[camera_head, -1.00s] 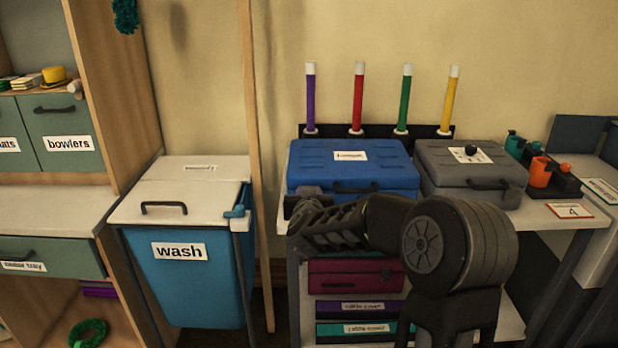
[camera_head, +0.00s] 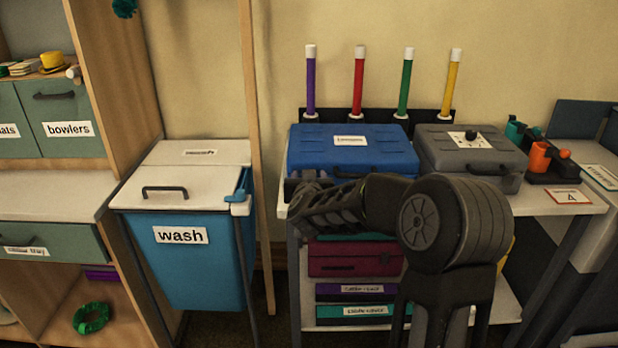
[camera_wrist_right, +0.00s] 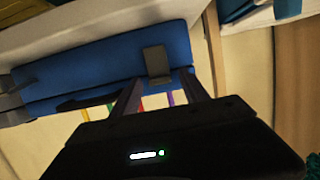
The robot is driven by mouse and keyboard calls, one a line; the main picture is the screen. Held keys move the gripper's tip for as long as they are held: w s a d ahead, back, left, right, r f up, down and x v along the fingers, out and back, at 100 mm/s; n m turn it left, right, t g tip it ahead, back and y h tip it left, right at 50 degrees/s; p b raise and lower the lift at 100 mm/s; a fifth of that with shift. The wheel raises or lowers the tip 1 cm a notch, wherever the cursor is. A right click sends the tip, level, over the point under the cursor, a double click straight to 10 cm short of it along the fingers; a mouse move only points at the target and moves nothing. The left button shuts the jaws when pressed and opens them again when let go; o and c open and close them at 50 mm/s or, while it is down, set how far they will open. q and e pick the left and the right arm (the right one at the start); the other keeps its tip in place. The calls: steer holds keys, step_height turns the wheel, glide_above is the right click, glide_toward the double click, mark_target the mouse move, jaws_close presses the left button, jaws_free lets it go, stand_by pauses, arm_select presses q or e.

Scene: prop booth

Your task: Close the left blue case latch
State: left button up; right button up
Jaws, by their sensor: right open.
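The blue case (camera_head: 352,146) sits lid down on the table at the back, left of a grey case. In the head view my right gripper (camera_head: 298,194) is at its front left corner and hides the left latch. In the right wrist view, which is upside down, the grey left latch (camera_wrist_right: 157,65) shows on the front of the blue case (camera_wrist_right: 95,62). My right gripper (camera_wrist_right: 163,82) is open, its fingers either side of the latch in the picture. I cannot tell whether they touch it or whether it is fastened. My left gripper is not in view.
The grey case (camera_head: 470,150) stands right of the blue case. Several coloured sticks stand in a rack (camera_head: 378,118) behind. A blue wash bin (camera_head: 190,262) and a wooden post (camera_head: 257,150) are left. Cases (camera_head: 355,258) fill the shelf below.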

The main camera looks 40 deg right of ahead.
steer(key=v, duration=0.7)
steer(key=shift+s+a+p, duration=0.2)
steer(key=shift+s+p, duration=0.1)
steer(key=shift+p, duration=0.1)
steer(key=shift+r, duration=0.1)
